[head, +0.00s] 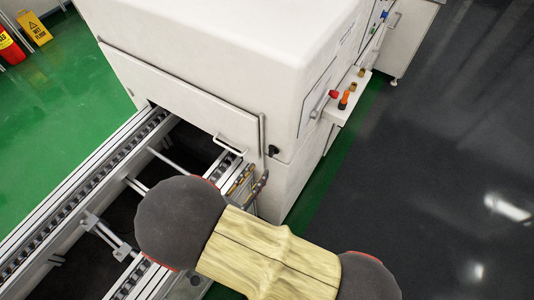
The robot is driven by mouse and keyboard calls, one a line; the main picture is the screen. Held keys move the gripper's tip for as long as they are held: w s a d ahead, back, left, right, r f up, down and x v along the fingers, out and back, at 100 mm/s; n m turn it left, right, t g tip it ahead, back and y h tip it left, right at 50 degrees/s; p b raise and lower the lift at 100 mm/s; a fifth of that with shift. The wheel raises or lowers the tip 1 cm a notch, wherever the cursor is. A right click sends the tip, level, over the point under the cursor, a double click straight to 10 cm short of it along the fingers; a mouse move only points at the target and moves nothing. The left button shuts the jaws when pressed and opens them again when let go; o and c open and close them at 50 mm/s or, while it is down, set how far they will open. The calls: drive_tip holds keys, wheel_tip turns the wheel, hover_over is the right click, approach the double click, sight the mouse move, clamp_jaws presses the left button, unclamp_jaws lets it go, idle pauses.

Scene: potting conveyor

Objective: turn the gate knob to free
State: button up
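A small black knob (273,151) sits on the white machine's corner, just right of the front gate (180,90); it looks like the gate knob. It is too small to tell which way it is turned. The gate is a white panel with a pale bar handle (230,144) near its lower right corner. My arm crosses the bottom of the head view, below the knob and apart from it in the picture. My gripper cannot be made out, and the arm may hide it.
A conveyor (85,178) runs from the lower left to the machine. A side shelf carries a red knob (333,94) and an orange-and-black item (344,100). A yellow wet-floor sign (34,28) and a red extinguisher (9,46) stand far left. The dark floor at right is clear.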

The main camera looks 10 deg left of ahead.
sight(270, 154)
drive_tip(key=shift+y, duration=0.3)
drive_tip(key=x, duration=0.7)
drive_tip(key=shift+w+a+b, duration=0.15)
drive_tip(key=shift+w+b, duration=0.1)
drive_tip(key=shift+b, duration=0.1)
drive_tip(key=shift+c, duration=1.2)
clamp_jaws()
